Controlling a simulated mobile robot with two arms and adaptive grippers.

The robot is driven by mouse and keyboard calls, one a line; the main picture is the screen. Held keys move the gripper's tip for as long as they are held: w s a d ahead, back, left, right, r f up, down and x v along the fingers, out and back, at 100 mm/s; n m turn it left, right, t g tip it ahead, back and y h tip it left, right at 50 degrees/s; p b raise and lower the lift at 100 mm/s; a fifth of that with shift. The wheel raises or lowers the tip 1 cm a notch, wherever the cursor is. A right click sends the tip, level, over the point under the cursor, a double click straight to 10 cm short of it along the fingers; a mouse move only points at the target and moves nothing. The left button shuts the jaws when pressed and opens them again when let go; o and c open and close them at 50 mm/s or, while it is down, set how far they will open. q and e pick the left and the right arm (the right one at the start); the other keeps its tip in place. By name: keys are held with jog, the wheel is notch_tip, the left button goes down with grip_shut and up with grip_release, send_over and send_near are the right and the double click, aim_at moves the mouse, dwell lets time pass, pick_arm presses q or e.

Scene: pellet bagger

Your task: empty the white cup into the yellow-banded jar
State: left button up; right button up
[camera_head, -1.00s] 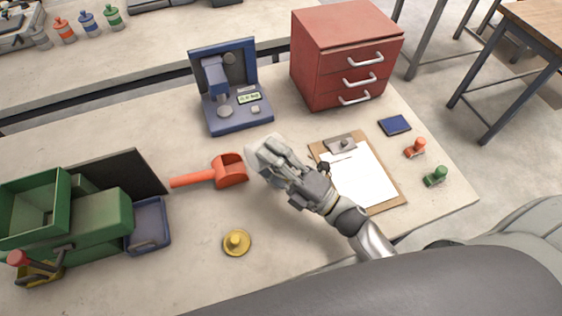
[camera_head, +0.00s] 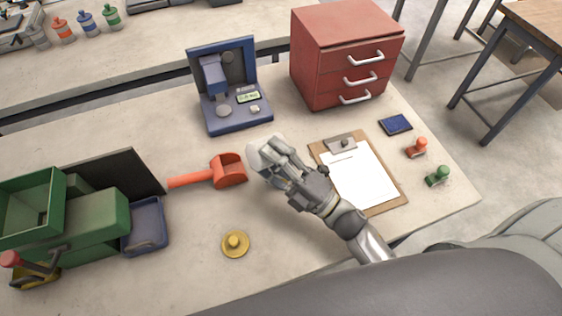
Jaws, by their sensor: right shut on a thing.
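My right gripper (camera_head: 279,163) is over the middle of the table, left of the clipboard. It is shut on the white cup (camera_head: 259,158), which shows as a pale grey-white shape at the fingertips, partly hidden by the fingers. The cup appears tilted; its contents cannot be made out. A round yellow lid with a knob (camera_head: 235,243) lies on the table in front. I see no jar with a yellow band in this view. My left gripper is not in view.
An orange scoop (camera_head: 211,174) lies just left of the cup. Behind are a blue machine (camera_head: 237,118) and a red drawer cabinet (camera_head: 340,62). Green bins (camera_head: 93,224) and a blue tray (camera_head: 145,226) stand left. A clipboard (camera_head: 385,207) and stamps (camera_head: 437,176) are right.

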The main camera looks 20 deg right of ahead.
jog(key=shift+a+f, duration=0.1)
jog(key=shift+d+f+m+b, duration=0.15)
jog(key=shift+d+m+b, duration=0.15)
jog(key=shift+m, duration=0.1)
jog(key=shift+a+t+h, duration=0.15)
jog(key=shift+t+h, duration=0.15)
jog(key=shift+d+m, duration=0.2)
jog(key=shift+m, duration=0.2)
jog(key=shift+a+r, duration=0.1)
jog(key=shift+r, duration=0.1)
jog(key=shift+m, duration=0.5)
jog(key=shift+t, duration=0.4)
jog(key=shift+w+d+r+m+t+h, duration=0.1)
jog(key=shift+d+m+t+h, duration=0.15)
jog(key=shift+m, duration=0.4)
jog(key=shift+w+d+r+m+t+h, duration=0.15)
jog(key=shift+m+t+h, duration=0.15)
jog(key=shift+m, duration=0.35)
